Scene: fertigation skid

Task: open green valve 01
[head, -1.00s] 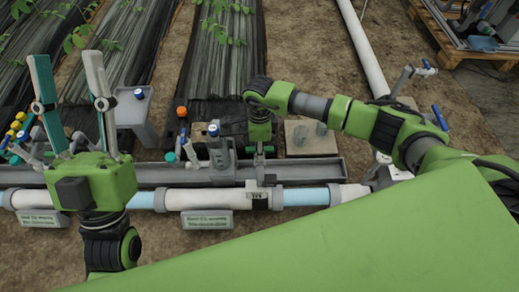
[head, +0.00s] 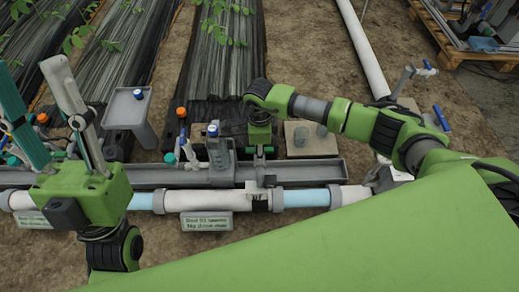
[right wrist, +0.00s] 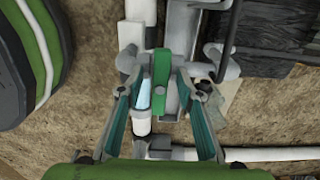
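The green valve handle (right wrist: 160,75) shows in the right wrist view as an upright green bar beside a white and light-blue pipe. My right gripper (right wrist: 160,76) has its two fingers on either side of the handle. Gaps appear to show between handle and fingers, so it looks open around it. In the head view my right gripper (head: 262,180) points down at the white pipe (head: 225,201), and the handle is hidden there. My left gripper (head: 45,90) is raised at the left, open and empty, its fingers spread wide.
A sign (head: 206,222) hangs at the pipe's front, its text hard to read. A grey trough (head: 310,172) runs behind the pipe. Blue-capped and orange-capped fittings (head: 182,113), a grey stand (head: 130,108) and plant beds lie beyond. Bare soil (head: 340,90) is at the right.

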